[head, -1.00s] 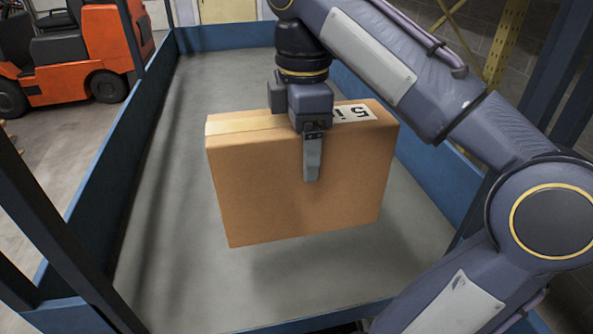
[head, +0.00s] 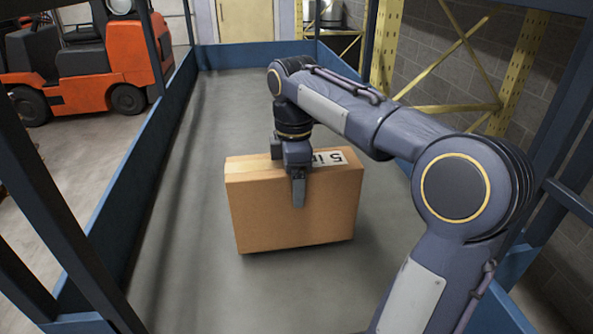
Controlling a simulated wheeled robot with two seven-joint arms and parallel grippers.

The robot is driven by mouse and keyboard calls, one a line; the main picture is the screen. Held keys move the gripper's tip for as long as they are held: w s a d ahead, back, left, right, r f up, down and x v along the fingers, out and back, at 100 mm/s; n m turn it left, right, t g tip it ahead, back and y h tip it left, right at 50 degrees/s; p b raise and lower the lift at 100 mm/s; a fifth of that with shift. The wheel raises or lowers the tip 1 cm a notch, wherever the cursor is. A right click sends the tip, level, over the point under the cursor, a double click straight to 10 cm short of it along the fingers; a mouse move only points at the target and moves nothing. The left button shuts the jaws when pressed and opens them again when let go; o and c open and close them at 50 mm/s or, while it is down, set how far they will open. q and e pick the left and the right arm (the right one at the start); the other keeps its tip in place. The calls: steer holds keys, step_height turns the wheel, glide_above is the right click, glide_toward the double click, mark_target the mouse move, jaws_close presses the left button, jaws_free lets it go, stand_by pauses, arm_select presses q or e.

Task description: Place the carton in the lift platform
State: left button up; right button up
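The carton (head: 265,218) is a brown cardboard box with tape and a printed label on top. It is upright over the grey floor of the lift platform (head: 180,270), inside its blue side walls. Its underside is at or just above the floor; I cannot tell if it touches. My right gripper (head: 290,180) comes from above and straddles the carton's top edge, with one finger on the near face and the other mostly hidden behind. It is shut on the carton. My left gripper is not in view.
Blue walls (head: 105,220) and dark posts edge the platform. An orange forklift (head: 90,65) stands outside at the left. A yellow rack (head: 510,70) stands by the block wall at the right. The platform floor behind and left of the carton is clear.

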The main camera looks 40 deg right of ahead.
steer(key=shift+f, duration=1.05)
steer(key=o, duration=2)
steer(key=shift+s, duration=0.1)
steer(key=shift+o, duration=0.2)
steer(key=shift+r, duration=0.1)
step_height(320, 180, up, 12)
steer(key=shift+r+p, duration=0.1)
steer(key=shift+p, duration=0.5)
